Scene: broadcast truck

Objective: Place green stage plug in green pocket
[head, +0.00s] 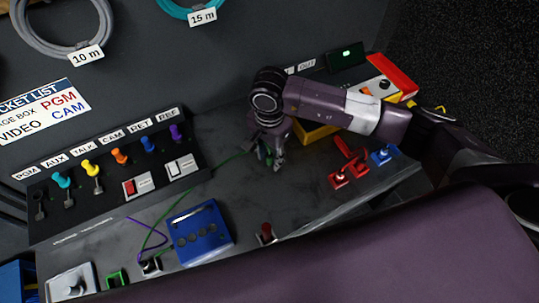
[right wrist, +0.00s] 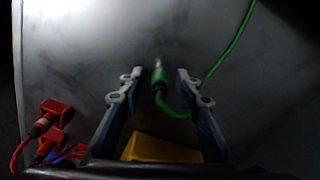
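The green plug (right wrist: 160,80) lies on the grey worktop with its metal tip pointing away, and its green cable (right wrist: 232,47) curves off to the upper right in the right wrist view. My right gripper (right wrist: 157,75) is open, with a blue finger on each side of the plug and a visible gap to each. In the head view my right gripper (head: 274,164) points down at the worktop and hides most of the plug. A small green-rimmed pocket (head: 118,279) sits at the near left of the worktop. My left gripper is not in view.
A blue box with round holes (head: 187,242) stands between the plug and the pocket. A red upright plug (head: 266,233) stands near the front edge. Red connectors (head: 340,178), a blue connector (head: 383,154) and a yellow box (head: 316,132) are to the right.

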